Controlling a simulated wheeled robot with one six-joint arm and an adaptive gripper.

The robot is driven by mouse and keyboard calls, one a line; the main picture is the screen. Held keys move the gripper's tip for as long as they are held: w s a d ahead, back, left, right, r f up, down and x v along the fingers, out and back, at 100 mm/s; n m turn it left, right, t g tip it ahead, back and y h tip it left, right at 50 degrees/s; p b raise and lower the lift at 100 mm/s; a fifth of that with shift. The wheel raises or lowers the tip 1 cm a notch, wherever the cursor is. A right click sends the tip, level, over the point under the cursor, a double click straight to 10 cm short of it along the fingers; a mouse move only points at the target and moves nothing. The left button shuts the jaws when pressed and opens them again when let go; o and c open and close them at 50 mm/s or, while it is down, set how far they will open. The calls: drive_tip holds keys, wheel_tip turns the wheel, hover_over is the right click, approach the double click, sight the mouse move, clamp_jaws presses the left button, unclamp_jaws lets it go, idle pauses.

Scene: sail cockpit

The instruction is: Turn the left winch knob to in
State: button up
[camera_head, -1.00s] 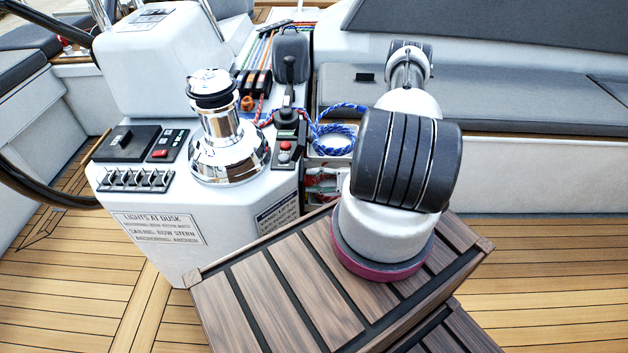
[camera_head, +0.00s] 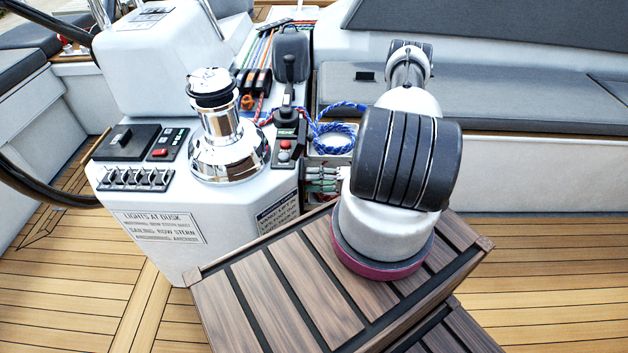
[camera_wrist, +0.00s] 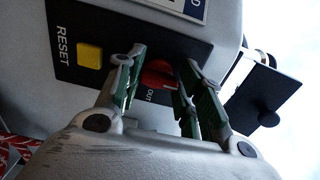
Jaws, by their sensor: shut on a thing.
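The red knob (camera_wrist: 157,75) sits on a black panel (camera_wrist: 85,35) in the wrist view, with the word OUT printed beside it. My gripper (camera_wrist: 158,80) has its green-lined fingers on either side of the knob and is shut on it. The fingers partly cover the knob, so its exact pointing direction is hard to tell, and no IN label is readable. In the head view my gripper (camera_head: 322,180) shows partly at the right side of the white console (camera_head: 150,255); the knob is hidden there.
A yellow button (camera_wrist: 90,55) marked RESET is close to the fingers. A black flap with a round knob (camera_wrist: 268,118) stands out on the other side. A slatted wooden table (camera_head: 275,285) is in front.

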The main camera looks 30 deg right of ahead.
idle(0.4)
drive_tip(key=o, duration=1)
drive_tip(key=shift+d, duration=0.1)
drive_tip(key=v, duration=1.2)
